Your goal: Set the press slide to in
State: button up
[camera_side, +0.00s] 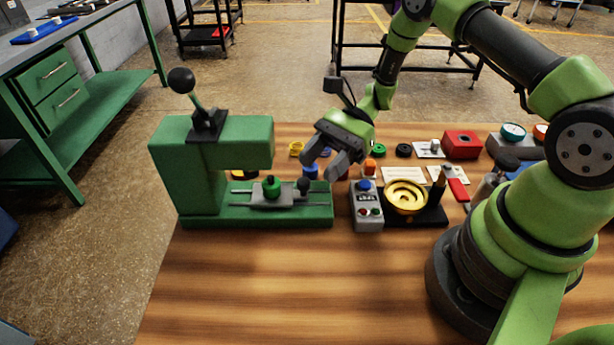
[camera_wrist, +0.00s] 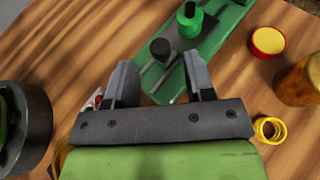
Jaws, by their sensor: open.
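The green press (camera_side: 185,165) stands at the left of the wooden table, with its black-ball lever (camera_side: 182,82) raised. Its grey slide (camera_side: 250,197) lies on the green base and carries a green round piece (camera_side: 271,188) near the right edge of the press head. A black knob (camera_side: 304,186) stands at the slide's right end. My gripper (camera_side: 322,169) is open and empty, pointing down above and near the knob. In the wrist view the knob (camera_wrist: 160,48) appears between and ahead of my open fingers (camera_wrist: 162,78), apart from them. The green piece (camera_wrist: 188,20) lies beyond it.
A grey button box (camera_side: 367,212) and a gold bowl (camera_side: 405,196) stand right of the press. Several small coloured parts and a red box (camera_side: 462,145) lie behind. The front table is clear.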

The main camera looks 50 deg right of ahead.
aim_at(307, 179)
jog(key=shift+x, duration=2)
grip_shut()
jog(key=shift+w+a, duration=1.25)
jog(key=shift+w, duration=0.05)
grip_release()
jog(key=shift+d+r, duration=0.1)
